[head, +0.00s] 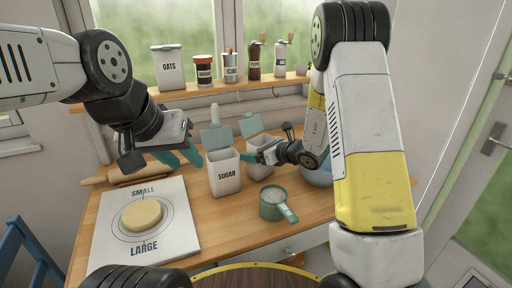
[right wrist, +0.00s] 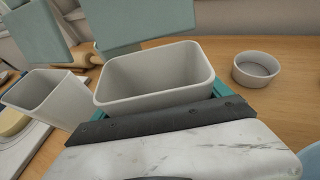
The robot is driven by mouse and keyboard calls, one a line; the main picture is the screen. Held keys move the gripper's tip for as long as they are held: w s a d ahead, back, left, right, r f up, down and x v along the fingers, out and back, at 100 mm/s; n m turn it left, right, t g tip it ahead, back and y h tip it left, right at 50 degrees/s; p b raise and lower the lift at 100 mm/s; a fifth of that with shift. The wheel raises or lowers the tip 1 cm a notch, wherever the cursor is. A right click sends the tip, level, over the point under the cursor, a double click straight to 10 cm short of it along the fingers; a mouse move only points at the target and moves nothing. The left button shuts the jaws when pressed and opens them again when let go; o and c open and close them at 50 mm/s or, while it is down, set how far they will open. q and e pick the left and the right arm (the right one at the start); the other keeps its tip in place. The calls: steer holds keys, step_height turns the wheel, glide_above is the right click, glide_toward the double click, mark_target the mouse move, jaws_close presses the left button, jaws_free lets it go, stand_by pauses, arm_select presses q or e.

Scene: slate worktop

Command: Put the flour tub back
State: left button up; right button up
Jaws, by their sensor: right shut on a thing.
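An open white tub with a raised teal lid, likely the flour tub (head: 254,143), is tilted behind the sugar tub (head: 223,180); its label is hidden. My right gripper (head: 262,156) is shut on it. In the right wrist view the tub (right wrist: 150,75) sits between the teal fingers (right wrist: 160,104), its mouth open and pale inside. The sugar tub stands upright on the worktop with its lid up, and it also shows in the right wrist view (right wrist: 42,98). My left gripper (head: 180,157) is open and empty, left of the sugar tub, above the worktop's back.
A window shelf (head: 205,90) holds an oats tub (head: 167,70), jars and mills. A rolling pin (head: 103,178) and a mat (head: 110,235) with dough (head: 142,214) lie left. A green cup (head: 271,210) of white contents stands in front; a blue bowl (head: 318,177) stands right.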

steer(key=shift+f, duration=0.15)
steer(key=o, duration=1.6)
